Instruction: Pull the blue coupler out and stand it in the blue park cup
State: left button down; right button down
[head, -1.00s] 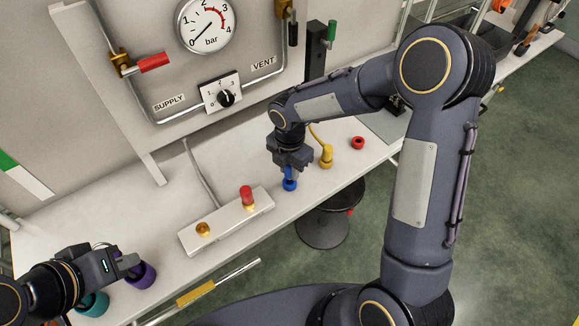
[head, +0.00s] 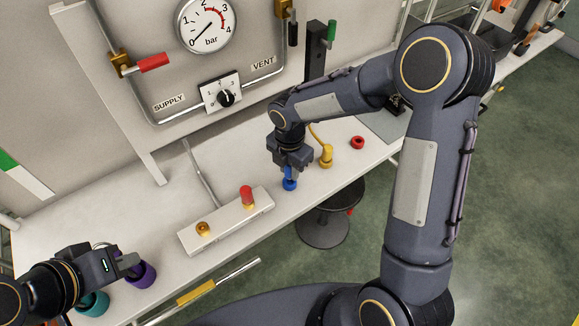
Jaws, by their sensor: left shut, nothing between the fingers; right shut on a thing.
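My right gripper (head: 289,168) is shut on the blue coupler, of which only a small blue part (head: 290,173) shows below the fingers. The blue park cup (head: 289,185) stands on the bench directly below it. The coupler looks upright and in line with the cup; I cannot tell whether it is seated inside or just at the rim. The white manifold block (head: 222,224) has a bare brass port (head: 203,229) and a red coupler (head: 247,196) standing on another port. My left gripper (head: 132,263) is shut and empty, beside the purple cup (head: 142,276).
A yellow coupler (head: 326,153) stands in a yellow cup right of my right gripper. A red cup (head: 358,142) sits farther right. A teal cup (head: 93,303) is at lower left by my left arm. The gauge panel (head: 222,92) rises behind.

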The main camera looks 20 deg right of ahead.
jog(key=shift+f+b, duration=0.75)
jog(key=shift+f, duration=0.3)
jog(key=c, duration=1.1)
grip_release()
jog(key=shift+r, duration=0.15)
jog(key=shift+r+p, duration=2.5)
jog(key=shift+r, duration=0.45)
